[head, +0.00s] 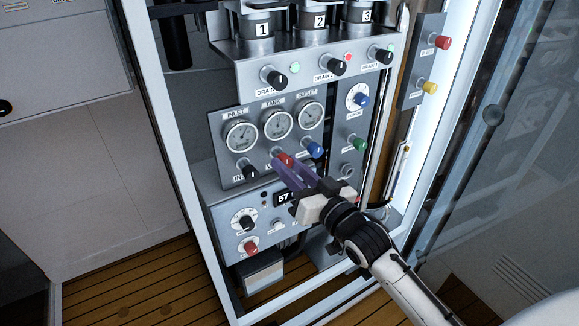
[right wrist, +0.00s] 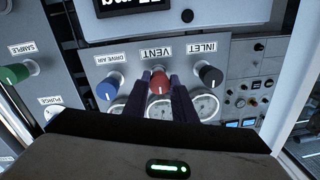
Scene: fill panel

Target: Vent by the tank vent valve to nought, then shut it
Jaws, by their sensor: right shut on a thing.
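The red vent knob (head: 285,159) sits on the grey gauge panel, below the tank gauge (head: 278,123). My right gripper (head: 283,166) is shut on this knob, its purple fingers on either side. In the right wrist view the picture is turned over; the red knob (right wrist: 159,83) under the VENT label shows between the two fingers (right wrist: 161,92). The white mark on the knob shows there. The tank gauge's face is visible in the head view, but its needle is too small to read surely. My left gripper is not in view.
The black inlet knob (head: 249,172) and blue drive air knob (head: 314,150) flank the vent knob closely. A green sample knob (head: 359,144) is to the right. A digital display (head: 283,198) is partly hidden by my gripper. A glass door (head: 490,170) stands at the right.

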